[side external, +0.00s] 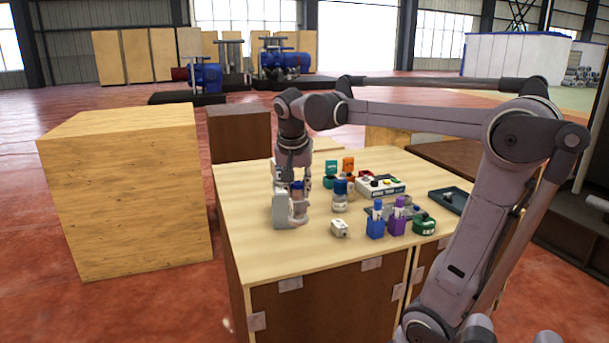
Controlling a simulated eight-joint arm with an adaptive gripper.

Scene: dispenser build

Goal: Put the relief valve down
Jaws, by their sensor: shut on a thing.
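My gripper (296,181) points straight down over the left part of the wooden table. It is shut on a small part with a dark blue top (298,188), which I take to be the relief valve. The part is low, at a pale grey dispenser body (281,209) with an upright back and a grey cylinder (299,206). I cannot tell whether the part touches the cylinder. My fingers hide some of the part.
A blue-and-white bottle (340,194) stands right of the dispenser, with a small white block (339,228) in front. Blue (375,228) and purple (396,224) holders, a green item (424,225), a white button box (380,187) and a dark tray (446,201) fill the right. The table's front left (257,260) is clear.

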